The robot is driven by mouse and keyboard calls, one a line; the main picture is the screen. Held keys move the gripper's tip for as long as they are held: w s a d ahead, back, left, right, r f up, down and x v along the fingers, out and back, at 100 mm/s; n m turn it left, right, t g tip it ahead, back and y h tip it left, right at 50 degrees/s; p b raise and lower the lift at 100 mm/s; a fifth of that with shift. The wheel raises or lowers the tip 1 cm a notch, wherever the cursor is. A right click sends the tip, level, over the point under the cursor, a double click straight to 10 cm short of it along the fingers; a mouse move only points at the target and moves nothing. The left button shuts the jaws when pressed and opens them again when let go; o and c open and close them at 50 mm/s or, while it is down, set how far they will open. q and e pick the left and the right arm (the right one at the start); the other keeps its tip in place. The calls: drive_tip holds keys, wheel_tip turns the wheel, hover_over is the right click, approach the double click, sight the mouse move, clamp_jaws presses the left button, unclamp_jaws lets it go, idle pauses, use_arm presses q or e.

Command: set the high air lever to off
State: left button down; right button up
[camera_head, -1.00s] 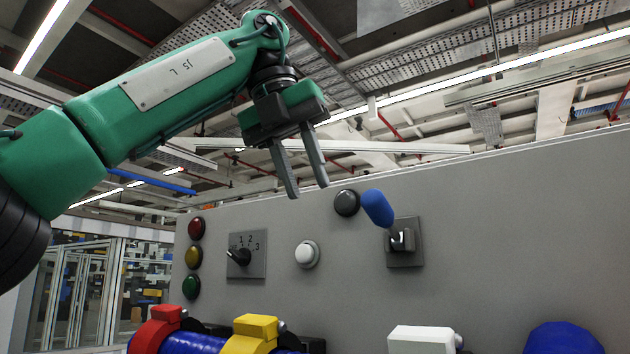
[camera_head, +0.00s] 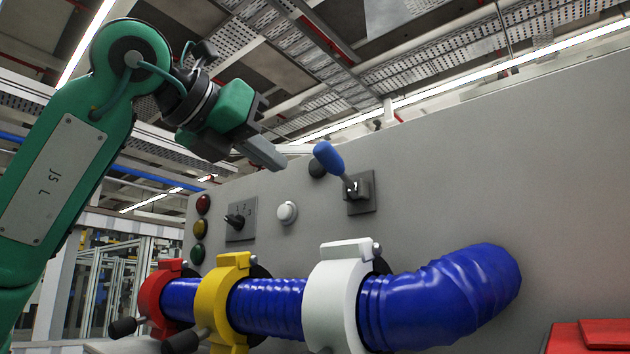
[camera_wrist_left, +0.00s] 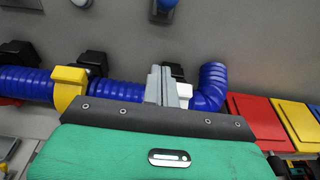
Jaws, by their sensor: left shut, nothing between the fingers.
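The lever with the blue handle (camera_head: 328,156) sits on a square grey plate (camera_head: 362,206) on the grey panel. Its handle tilts up and to the left. In the left wrist view part of the blue handle (camera_wrist_left: 167,4) shows at the top edge. The shut fingers (camera_wrist_left: 163,84) also show in the left wrist view, in front of the blue hose. My right gripper is not in view.
A rotary switch (camera_head: 236,220), a white button (camera_head: 287,212) and red, yellow and green lamps (camera_head: 201,228) are left of the lever. Below runs a blue hose (camera_head: 430,302) with red, yellow and white clamps (camera_head: 338,300). A red block (camera_head: 590,336) is at lower right.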

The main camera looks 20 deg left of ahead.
use_arm(q)
drive_tip(key=p, duration=0.8)
approach(335, 166)
drive_tip(key=w+f, duration=0.4)
drive_tip(key=w, duration=0.2)
drive_tip(key=shift+w+d+r, duration=0.2)
drive_tip(key=shift+d+r, duration=0.05)
drive_tip(key=shift+d, duration=0.3)
drive_tip(key=shift+w, duration=0.15)
